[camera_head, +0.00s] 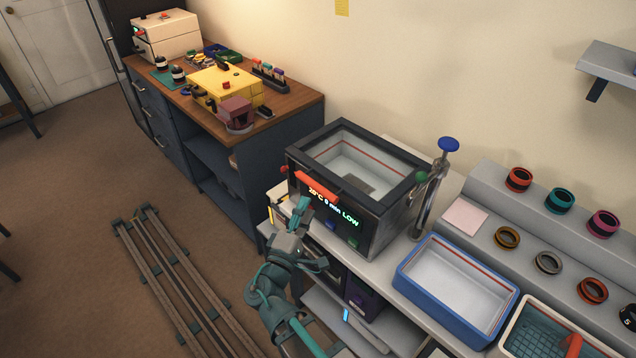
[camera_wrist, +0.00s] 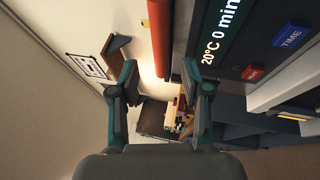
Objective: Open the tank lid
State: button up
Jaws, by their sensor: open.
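The tank (camera_head: 378,215) is a dark box on the bench, with a lit front panel reading 20°C, 0 min and LOW. Its lid (camera_head: 341,124) appears as a dark frame lying flat on top, with the pale inside showing through the middle. A red handle bar (camera_head: 317,186) runs along the front top edge; a red bar also shows in the wrist view (camera_wrist: 160,38). My gripper (camera_head: 300,208) is open and empty, just in front of the panel's left part, below the handle. In the wrist view its fingers (camera_wrist: 163,88) stand apart close to the red bar, without clear contact.
A post with a blue knob (camera_head: 448,144) stands right of the tank. A blue-rimmed tray (camera_head: 405,274) sits nearby on the bench, with several lens rings beyond. A wooden-topped counter (camera_head: 303,104) with a yellow box (camera_head: 225,82) stands left. Floor rails (camera_head: 165,270) lie at lower left.

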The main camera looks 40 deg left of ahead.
aim_at(317, 187)
jog(key=p+x, duration=0.2)
jog(key=x, duration=0.6)
jog(key=shift+p, duration=0.35)
grip_shut()
